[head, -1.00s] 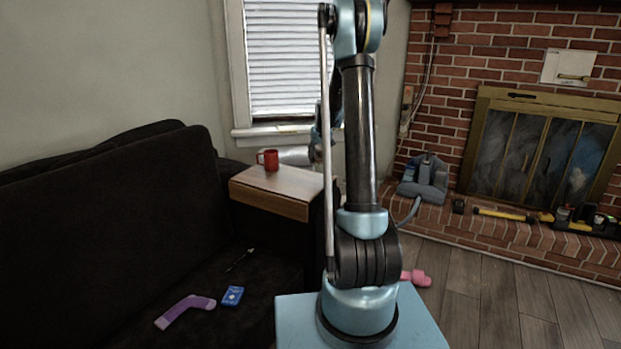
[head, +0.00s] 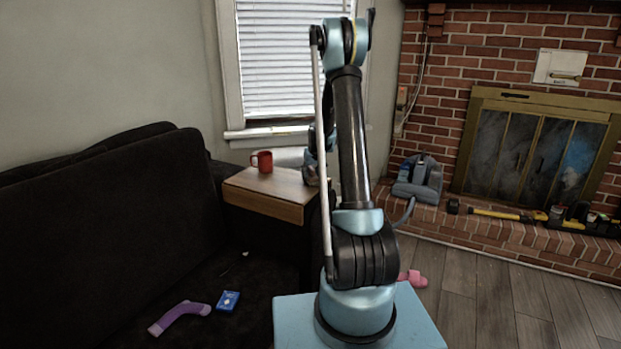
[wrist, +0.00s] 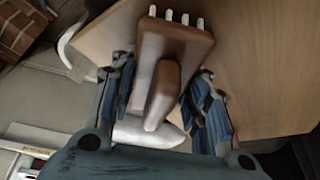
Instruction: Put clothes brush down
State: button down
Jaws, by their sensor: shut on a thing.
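My gripper (wrist: 164,72) is in the wrist view, with its blue-grey fingers on both sides of the clothes brush (wrist: 173,42) and shut on it. The brush is a brown block with a raised brown handle part and several white tufts at its far edge. Behind it is the wooden top of the side table (wrist: 262,75); I cannot tell whether the brush touches it. In the head view the side table (head: 262,191) stands beyond my arm, at the end of the sofa. My gripper (head: 311,172) is mostly hidden there by my arm, near the table's right end.
A red mug (head: 262,161) stands on the table's back left part. The dark sofa (head: 95,230) holds a purple bent item (head: 178,314) and a blue box (head: 228,300). Pink slippers (head: 414,278) lie on the floor; tools line the brick hearth (head: 500,232). The table's front part looks clear.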

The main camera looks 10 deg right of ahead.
jog(key=shift+f, duration=0.15)
jog(key=c, duration=1.3)
grip_release()
jog(key=shift+s, duration=0.1)
jog(key=o, duration=0.4)
jog(key=shift+f, duration=0.2)
jog(key=shift+r, duration=0.1)
